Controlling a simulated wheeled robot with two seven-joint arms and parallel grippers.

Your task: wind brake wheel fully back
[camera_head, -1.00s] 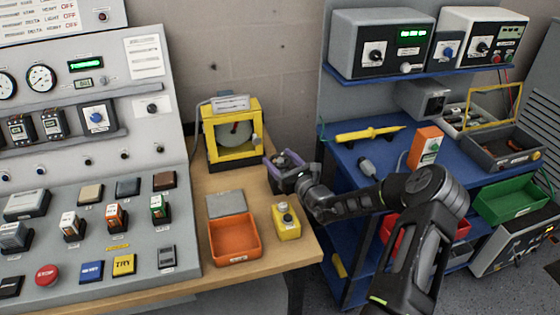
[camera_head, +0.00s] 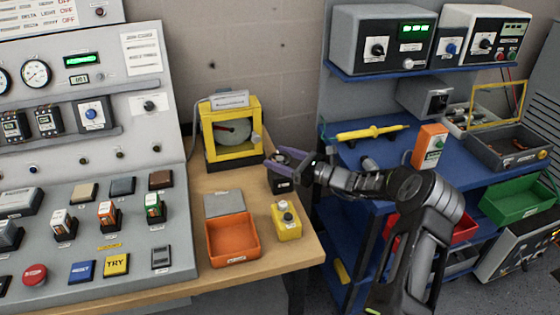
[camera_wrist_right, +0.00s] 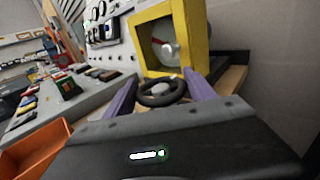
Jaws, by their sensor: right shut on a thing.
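The brake wheel (camera_wrist_right: 162,93) is a small black handwheel, seen in the right wrist view between the two purple fingers. In the head view its dark base (camera_head: 281,185) stands on the wooden bench, right of the yellow frame (camera_head: 232,154) with a round disc inside. My right gripper (camera_head: 283,161) reaches in from the right and is shut on the wheel, one finger on each side; its fingers also show in the right wrist view (camera_wrist_right: 160,95). The fingers partly cover the wheel in the head view. My left gripper is not in view.
The grey control console (camera_head: 150,215) stands to the left. A blue shelf cart (camera_head: 345,158) with a yellow probe (camera_head: 370,132) stands to the right.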

